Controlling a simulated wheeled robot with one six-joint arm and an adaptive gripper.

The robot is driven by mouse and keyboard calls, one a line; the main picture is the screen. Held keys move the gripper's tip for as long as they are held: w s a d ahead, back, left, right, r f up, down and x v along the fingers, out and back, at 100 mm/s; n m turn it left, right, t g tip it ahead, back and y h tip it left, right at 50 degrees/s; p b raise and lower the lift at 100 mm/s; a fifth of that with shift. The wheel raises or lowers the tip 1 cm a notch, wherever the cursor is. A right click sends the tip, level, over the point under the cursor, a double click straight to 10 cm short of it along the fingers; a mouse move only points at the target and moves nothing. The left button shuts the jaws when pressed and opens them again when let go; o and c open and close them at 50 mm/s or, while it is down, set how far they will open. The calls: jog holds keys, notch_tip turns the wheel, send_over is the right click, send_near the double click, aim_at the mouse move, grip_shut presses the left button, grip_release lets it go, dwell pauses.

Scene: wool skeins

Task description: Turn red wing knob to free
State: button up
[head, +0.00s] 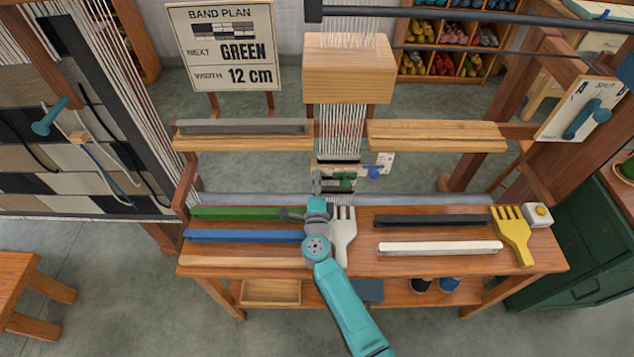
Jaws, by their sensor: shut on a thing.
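My gripper (317,178) is at the left end of a small row of knobs at the loom's middle, below the hanging white warp threads. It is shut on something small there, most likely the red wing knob. No red shows, as my gripper and wrist cover that spot. Just to its right is a green knob (345,181), and further right a blue knob (375,172). A small white label (385,160) stands beside the blue knob.
The bench (450,268) holds green (235,213) and blue (245,236) bars, a white comb (342,225), black (430,220) and white (440,248) bars, and a yellow comb (513,232). A wooden block (347,75) hangs above. A board with a teal handle (585,115) is at right.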

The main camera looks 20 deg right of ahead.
jog(key=o, duration=1.1)
jog(key=shift+o, duration=0.2)
jog(key=v, duration=1.2)
